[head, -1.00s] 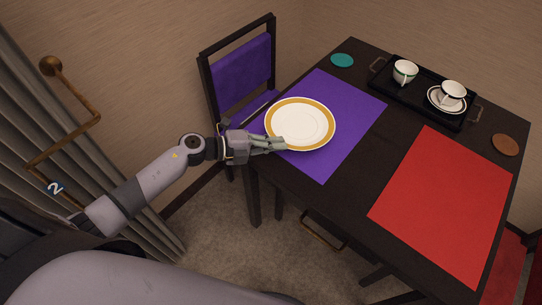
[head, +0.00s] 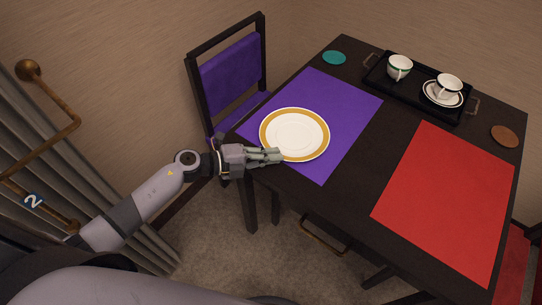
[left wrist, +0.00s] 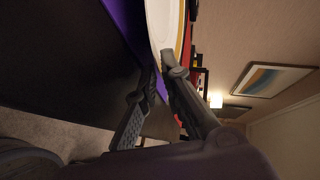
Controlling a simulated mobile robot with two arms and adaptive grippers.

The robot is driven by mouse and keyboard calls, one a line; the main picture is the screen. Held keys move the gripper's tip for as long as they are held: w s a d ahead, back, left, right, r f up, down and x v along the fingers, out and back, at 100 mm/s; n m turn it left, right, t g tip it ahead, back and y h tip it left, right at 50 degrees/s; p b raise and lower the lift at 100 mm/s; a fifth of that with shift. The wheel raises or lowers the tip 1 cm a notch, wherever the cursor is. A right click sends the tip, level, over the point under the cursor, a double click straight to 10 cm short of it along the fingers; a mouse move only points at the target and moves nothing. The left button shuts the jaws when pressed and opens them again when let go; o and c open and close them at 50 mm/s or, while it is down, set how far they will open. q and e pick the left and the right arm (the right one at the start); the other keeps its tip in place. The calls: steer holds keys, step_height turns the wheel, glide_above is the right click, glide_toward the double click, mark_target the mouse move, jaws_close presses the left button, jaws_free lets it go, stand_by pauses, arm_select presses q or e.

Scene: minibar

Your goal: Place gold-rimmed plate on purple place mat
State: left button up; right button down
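The gold-rimmed plate (head: 295,132), white with a gold band, lies level over the near-left part of the purple place mat (head: 342,100); its near rim reaches about the mat's edge. Whether it touches the mat cannot be told. My left gripper (head: 272,156) is at the plate's near rim, past the table edge. In the left wrist view the fingers (left wrist: 159,72) close in on the rim of the plate (left wrist: 163,22), seen nearly edge-on; they appear shut on it. Some of the mat (left wrist: 121,14) shows behind them. My right gripper is not in view.
A red place mat (head: 448,200) lies at the right of the dark table (head: 350,170). A black tray (head: 416,88) with two cups stands at the back. Teal (head: 334,58) and brown (head: 505,136) coasters lie near the edges. A purple-backed chair (head: 230,75) stands at the left.

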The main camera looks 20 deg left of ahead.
arm_select(q)
steer(key=shift+o, duration=0.2)
steer(key=shift+r, duration=0.3)
steer(key=v, duration=1.2)
steer(key=shift+b, duration=0.45)
